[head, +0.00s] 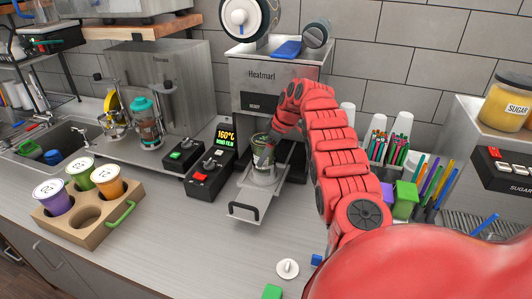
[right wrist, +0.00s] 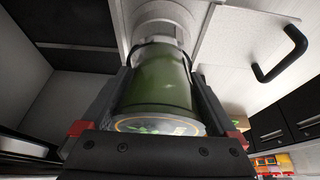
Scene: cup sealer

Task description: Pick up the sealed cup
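The sealed cup (head: 262,149) is green with a printed lid and stands upright over the round holder (head: 263,174) of the sealing machine's pulled-out tray (head: 244,211). In the right wrist view the green cup (right wrist: 160,85) fills the space between my fingers, its lid nearest the camera. My right gripper (head: 267,140) reaches the cup from the upper right. Its two dark fingers (right wrist: 160,62) lie against opposite sides of the cup, with no clear gap showing. The cup's lower end meets the pale holder. My left gripper is out of view.
The sealing machine (head: 272,85) stands behind the tray. A control box (head: 211,168) is to its left. A cardboard carrier (head: 92,228) with several lidded cups stands at the left. A white lid-like piece (head: 288,268) lies at the front; the front-left counter is clear.

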